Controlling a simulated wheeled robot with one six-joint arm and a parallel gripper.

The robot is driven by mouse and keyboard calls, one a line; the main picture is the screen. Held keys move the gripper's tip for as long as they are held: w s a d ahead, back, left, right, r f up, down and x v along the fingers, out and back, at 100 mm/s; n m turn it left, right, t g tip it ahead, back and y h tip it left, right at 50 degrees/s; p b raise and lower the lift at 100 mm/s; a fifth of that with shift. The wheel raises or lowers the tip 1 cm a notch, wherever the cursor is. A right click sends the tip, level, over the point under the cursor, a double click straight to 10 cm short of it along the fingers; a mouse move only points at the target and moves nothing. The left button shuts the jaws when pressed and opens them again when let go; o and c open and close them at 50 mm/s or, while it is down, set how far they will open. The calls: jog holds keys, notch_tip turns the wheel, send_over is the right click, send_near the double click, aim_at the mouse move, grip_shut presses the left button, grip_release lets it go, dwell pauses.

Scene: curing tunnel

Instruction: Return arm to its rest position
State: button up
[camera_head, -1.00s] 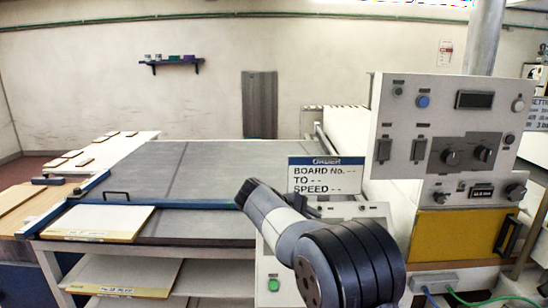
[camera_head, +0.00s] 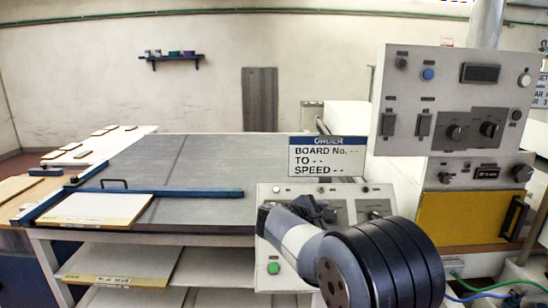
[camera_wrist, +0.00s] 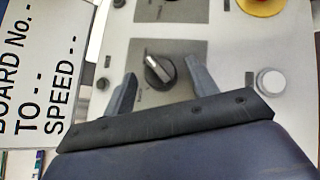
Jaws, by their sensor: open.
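My gripper (camera_wrist: 162,84) is open, with its two grey fingers apart and nothing held between them. In the wrist view a black-and-grey rotary knob (camera_wrist: 160,70) on a panel shows between the fingers; I cannot tell how far beyond the fingertips it lies. In the head view my arm reaches up from the lower right, and my gripper (camera_head: 316,208) is a dark, small shape in front of the low control panel (camera_head: 262,225). My arm hides part of that panel.
A white sign (camera_head: 326,157) stands just behind the low panel. A tall control box (camera_head: 450,100) with knobs and a display rises at the right, above a yellow panel (camera_head: 458,217). A grey table (camera_head: 220,160) with a blue bar (camera_head: 160,191) spreads left.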

jog(key=n+t+b, duration=0.1)
jog(key=n+b, duration=0.1)
jog(key=n+t+y+b, duration=0.1)
jog(key=n+t+b, duration=0.1)
jog(key=f+n+t+y+b, duration=0.1)
jog(key=n+t, duration=0.1)
jog(key=n, duration=0.1)
jog(key=shift+s+d+b, duration=0.25)
jog(key=shift+s+b, duration=0.05)
jog(key=shift+b, duration=0.1)
jog(key=n+t+y+b, duration=0.1)
jog(key=n+b, duration=0.1)
jog(key=n+t+y+b, duration=0.1)
jog(key=n+y, duration=0.1)
jog(key=n, duration=0.1)
jog(key=n+t+y+b, duration=0.1)
jog(key=n+b, duration=0.1)
jog(key=shift+s+d+n+y+b, duration=0.1)
jog(key=shift+d+n+y+b, duration=0.2)
jog(key=shift+y, duration=0.1)
jog(key=shift+s+a+r+t, duration=0.1)
jog(key=shift+s+t, duration=0.1)
jog(key=shift+t, duration=0.1)
jog(key=shift+s+a, duration=0.1)
jog(key=shift+s, duration=0.55)
jog(key=shift+r, duration=0.15)
